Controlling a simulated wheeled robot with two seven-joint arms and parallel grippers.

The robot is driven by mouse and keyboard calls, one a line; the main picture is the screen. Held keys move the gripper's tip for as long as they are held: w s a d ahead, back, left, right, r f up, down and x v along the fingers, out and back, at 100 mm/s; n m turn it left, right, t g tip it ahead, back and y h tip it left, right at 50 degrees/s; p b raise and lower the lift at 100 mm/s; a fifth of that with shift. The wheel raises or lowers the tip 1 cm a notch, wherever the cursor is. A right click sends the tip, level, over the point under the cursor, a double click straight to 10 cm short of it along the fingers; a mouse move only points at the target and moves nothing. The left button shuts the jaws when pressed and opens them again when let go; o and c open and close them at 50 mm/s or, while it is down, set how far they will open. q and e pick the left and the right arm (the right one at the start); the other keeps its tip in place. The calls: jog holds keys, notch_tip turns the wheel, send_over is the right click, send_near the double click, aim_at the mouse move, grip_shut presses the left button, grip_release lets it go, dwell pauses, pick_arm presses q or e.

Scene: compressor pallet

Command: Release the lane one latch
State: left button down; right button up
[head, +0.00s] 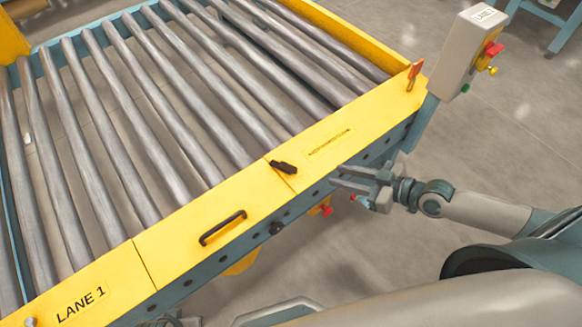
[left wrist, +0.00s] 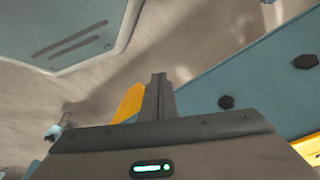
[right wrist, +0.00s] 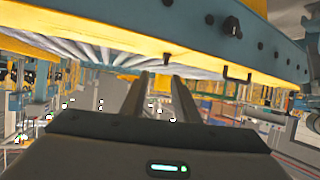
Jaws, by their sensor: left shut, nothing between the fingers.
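The lane one conveyor has a yellow front rail (head: 190,230) marked LANE 1. A small black latch-like piece (head: 283,167) sits on the rail's top, right of a black bar handle (head: 222,228). I cannot tell for sure which fitting is the task's latch. My right gripper (head: 345,180) is open and empty, beside the blue front face and right of the black piece, apart from it. Its spread fingers (right wrist: 160,95) show in the right wrist view. My left gripper (left wrist: 158,95) is shut and empty in the left wrist view, near a blue beam with dark bolts.
An orange lever (head: 414,73) stands at the rail's right end, beside a grey control box (head: 465,52) with red and yellow buttons. A black knob (head: 276,228) and a red knob (head: 326,210) sit along the front face. The visible rollers (head: 150,110) carry no large load.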

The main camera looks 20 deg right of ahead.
aim_at(290, 166)
pick_arm(q)
jog(key=shift+d+r, duration=0.1)
jog(key=shift+r, duration=0.45)
pick_arm(e)
jog(key=shift+s+a+r+y, duration=0.25)
jog(key=shift+a+r+y, duration=0.2)
jog(key=shift+r, duration=0.2)
jog(key=shift+w+a, duration=0.1)
